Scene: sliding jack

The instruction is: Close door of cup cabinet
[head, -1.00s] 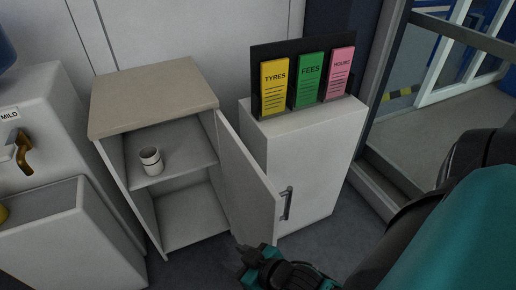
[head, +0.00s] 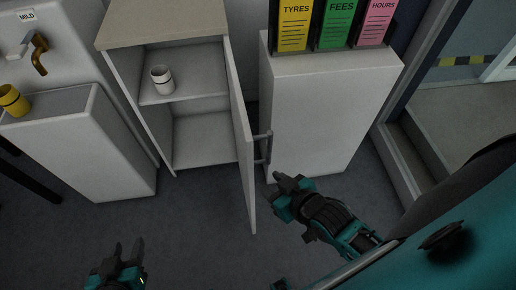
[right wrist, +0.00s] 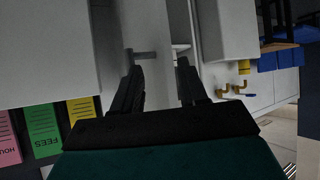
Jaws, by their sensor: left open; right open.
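The cup cabinet (head: 150,32) has a wooden top, and its door (head: 240,135) stands wide open, hinged on the right side. A grey bar handle (head: 263,147) is on the door's right face; it also shows in the right wrist view (right wrist: 143,55). A white cup (head: 162,80) stands on the upper shelf. My right gripper (head: 289,180) is open, a little in front of and to the right of the handle, and apart from it. My left gripper (head: 129,250) is open and empty above the floor at the lower left, away from the cabinet.
A white cabinet (head: 330,110) with yellow, green and pink leaflets stands just right of the door. Floor (head: 195,220) in front of the cabinet is clear.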

